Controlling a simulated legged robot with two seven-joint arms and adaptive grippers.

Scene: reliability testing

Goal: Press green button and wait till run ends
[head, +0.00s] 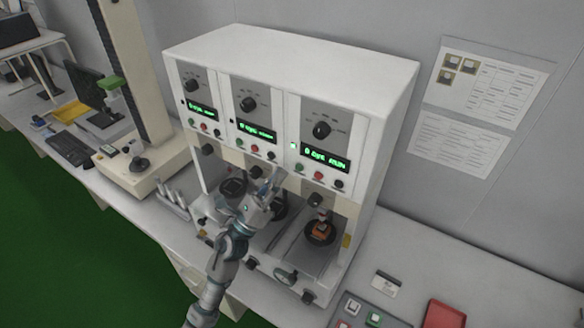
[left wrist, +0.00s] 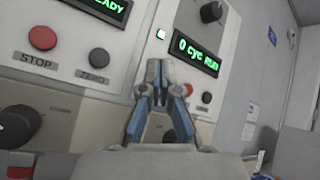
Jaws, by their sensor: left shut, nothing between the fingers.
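A white test machine (head: 390,110) with three panels stands on the bench. Its right panel's display (head: 325,158) glows green and seems to read "0 cyc RUN"; it also shows in the left wrist view (left wrist: 196,54). Beside it a small square lamp (head: 293,146) is lit. Below the display are a green button (head: 301,167), a red button (head: 319,175) and a black button (head: 339,184). My left gripper (head: 275,178) is shut and empty, in front of the machine. In the left wrist view its fingertips (left wrist: 156,70) hide the green button. My right gripper is out of view.
An orange piece (head: 320,231) sits in the right station. The middle panel's red STOP button (left wrist: 42,38) and black ZERO button (left wrist: 98,57) are close by. A red tray (head: 444,314) and a parts tray (head: 372,312) lie at the front right.

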